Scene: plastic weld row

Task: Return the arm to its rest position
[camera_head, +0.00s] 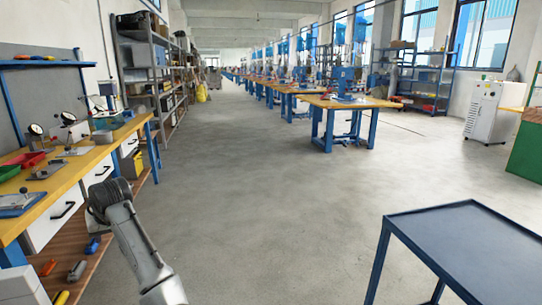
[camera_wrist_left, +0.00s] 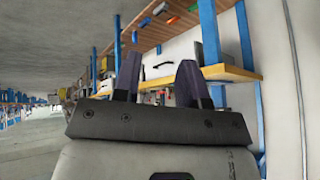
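My left arm reaches up from the bottom left in the head view. Its dark end, the left gripper (camera_head: 107,196), is beside the front of the yellow-topped workbench (camera_head: 88,166), over the grey floor side. In the left wrist view the two dark fingers of the left gripper (camera_wrist_left: 159,75) stand apart with nothing between them. Finger detail is hard to make out in the head view. My right gripper is not in view.
A dark blue metal table (camera_head: 470,245) stands at the lower right. A yellow-topped table with blue legs (camera_head: 328,130) is farther back. Shelving (camera_head: 150,75) lines the left wall. A white cabinet (camera_head: 485,112) stands at the right. The middle floor is clear.

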